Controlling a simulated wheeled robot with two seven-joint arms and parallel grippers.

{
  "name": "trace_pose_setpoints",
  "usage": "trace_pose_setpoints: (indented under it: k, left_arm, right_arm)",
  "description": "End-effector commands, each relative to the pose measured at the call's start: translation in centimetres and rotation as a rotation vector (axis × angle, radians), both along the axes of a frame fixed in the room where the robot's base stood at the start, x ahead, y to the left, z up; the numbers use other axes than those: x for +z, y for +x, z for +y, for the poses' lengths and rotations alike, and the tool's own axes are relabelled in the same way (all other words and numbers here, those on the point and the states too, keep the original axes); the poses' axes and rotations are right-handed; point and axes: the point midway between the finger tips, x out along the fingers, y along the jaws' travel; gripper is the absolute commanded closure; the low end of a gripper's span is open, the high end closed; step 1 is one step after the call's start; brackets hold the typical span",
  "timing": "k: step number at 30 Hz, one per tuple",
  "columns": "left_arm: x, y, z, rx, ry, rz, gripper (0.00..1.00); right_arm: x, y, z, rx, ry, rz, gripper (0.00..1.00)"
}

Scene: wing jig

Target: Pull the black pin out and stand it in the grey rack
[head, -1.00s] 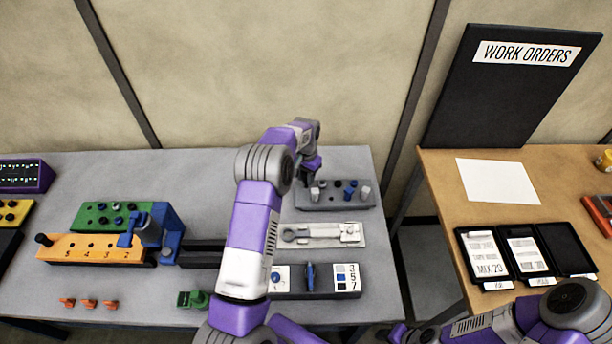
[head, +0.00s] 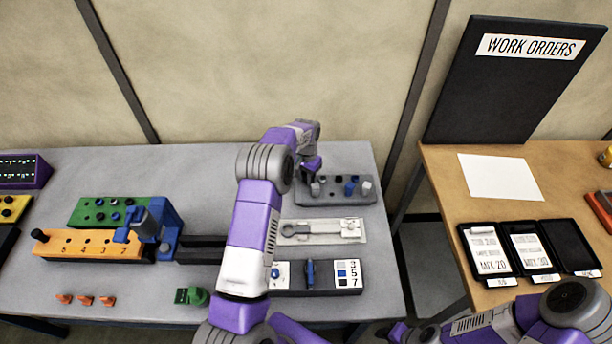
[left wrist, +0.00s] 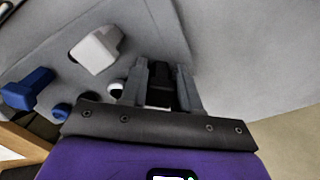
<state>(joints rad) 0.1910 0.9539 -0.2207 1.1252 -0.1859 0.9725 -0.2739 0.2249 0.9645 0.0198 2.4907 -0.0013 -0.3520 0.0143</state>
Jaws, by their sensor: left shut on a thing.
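The grey rack (head: 340,198) lies at the back right of the table, with a grey pin, blue pins and a white pin standing in it. My left gripper (head: 312,168) is at the left end of the rack. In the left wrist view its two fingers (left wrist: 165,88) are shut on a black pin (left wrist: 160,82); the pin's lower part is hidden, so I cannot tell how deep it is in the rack. A white pin (left wrist: 98,48) and a blue pin (left wrist: 28,90) stand to the left there. My right gripper's fingers do not show.
An orange numbered block (head: 88,246) with a black knob (head: 40,235) at its left end stands at the left, before a green block (head: 90,203) and beside a blue clamp (head: 166,222). A light plate (head: 325,231) and a dark panel (head: 325,278) lie in front of the rack.

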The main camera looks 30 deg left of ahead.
Motion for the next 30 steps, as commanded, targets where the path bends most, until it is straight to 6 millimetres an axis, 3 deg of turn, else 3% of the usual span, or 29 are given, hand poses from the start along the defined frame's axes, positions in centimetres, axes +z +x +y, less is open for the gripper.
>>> trace_pose_setpoints:
  k: [4,5,10,20,30]
  left_arm:
    - [0.1,0.0,0.0,0.000,0.000,-0.001,0.99]
    - [0.1,0.0,0.0,0.000,0.000,0.000,0.64]
    - [0.1,0.0,0.0,0.000,0.000,0.000,0.39]
    - [0.4,0.0,0.0,0.000,0.000,-0.001,0.39]
    - [5.7,0.1,0.0,0.000,0.001,-0.004,0.39]
  right_arm:
    - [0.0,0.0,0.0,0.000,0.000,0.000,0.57]
    - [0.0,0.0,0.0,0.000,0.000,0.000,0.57]
    - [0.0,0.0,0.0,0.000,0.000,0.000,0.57]
    - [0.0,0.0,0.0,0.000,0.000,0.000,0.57]
    - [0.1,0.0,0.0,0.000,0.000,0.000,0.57]
